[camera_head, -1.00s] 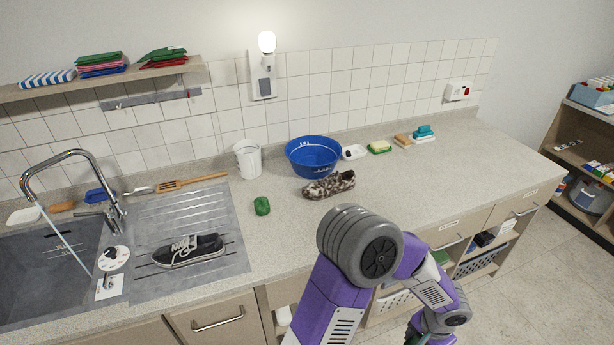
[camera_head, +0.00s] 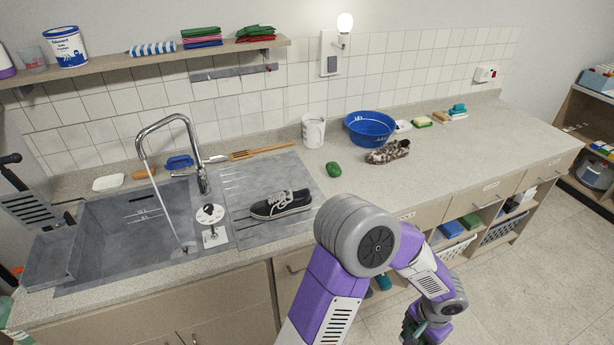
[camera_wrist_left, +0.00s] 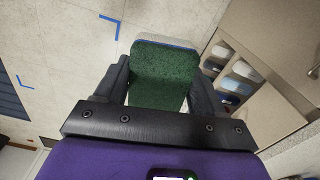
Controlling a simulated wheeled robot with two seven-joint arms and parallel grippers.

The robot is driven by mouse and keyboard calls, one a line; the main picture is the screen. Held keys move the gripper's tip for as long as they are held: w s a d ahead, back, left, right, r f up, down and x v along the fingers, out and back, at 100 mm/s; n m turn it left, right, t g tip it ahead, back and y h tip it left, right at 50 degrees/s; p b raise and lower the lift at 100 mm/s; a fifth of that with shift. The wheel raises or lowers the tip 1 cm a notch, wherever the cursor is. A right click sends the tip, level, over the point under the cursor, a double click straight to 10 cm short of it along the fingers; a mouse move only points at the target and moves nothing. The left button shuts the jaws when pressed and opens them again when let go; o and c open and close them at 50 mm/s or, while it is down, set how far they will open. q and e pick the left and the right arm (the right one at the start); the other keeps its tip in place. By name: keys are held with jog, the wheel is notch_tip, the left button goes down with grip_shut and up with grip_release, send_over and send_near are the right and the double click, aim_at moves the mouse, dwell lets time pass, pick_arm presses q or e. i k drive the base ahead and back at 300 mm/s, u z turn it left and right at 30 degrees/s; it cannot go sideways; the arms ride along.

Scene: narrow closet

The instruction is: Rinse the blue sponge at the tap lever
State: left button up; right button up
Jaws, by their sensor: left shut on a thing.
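My left arm's gripper (camera_head: 432,328) is low at the bottom of the head view, over the floor in front of the counter. In the left wrist view, the gripper (camera_wrist_left: 160,85) is shut on a sponge (camera_wrist_left: 160,72) with a dark green rough face and a thin blue and pale edge. Most of its other side is hidden. The tap (camera_head: 201,170) arches over the grey sink (camera_head: 120,215). The lever is hard to make out. My right gripper is out of view.
A dark shoe (camera_head: 281,204) lies on the drainer, beside a round white disc (camera_head: 210,214). Open shelves (camera_head: 470,235) sit below. Middle counter is mostly clear.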

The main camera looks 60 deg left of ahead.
aim_at(201, 175)
jog(key=k, duration=0.1)
jog(key=u, duration=1)
